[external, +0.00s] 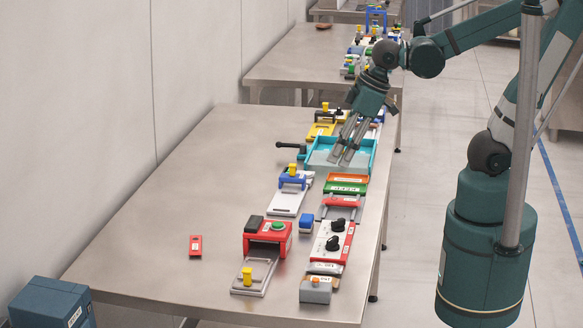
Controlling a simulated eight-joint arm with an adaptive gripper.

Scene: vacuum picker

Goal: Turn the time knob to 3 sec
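Two black knobs, an upper one (338,225) and a lower one (332,243), sit on a red-edged panel with a white face (322,256) at the front right of the table. The labels are too small to read, so I cannot tell which is the time knob or where it points. My gripper (342,161) points down over the teal tray, well behind the knobs and apart from them. Its fingers show a gap and hold nothing that I can see.
The steel table (180,190) has a wide clear area on its left. A red box with a green button (278,226) stands left of the knobs.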

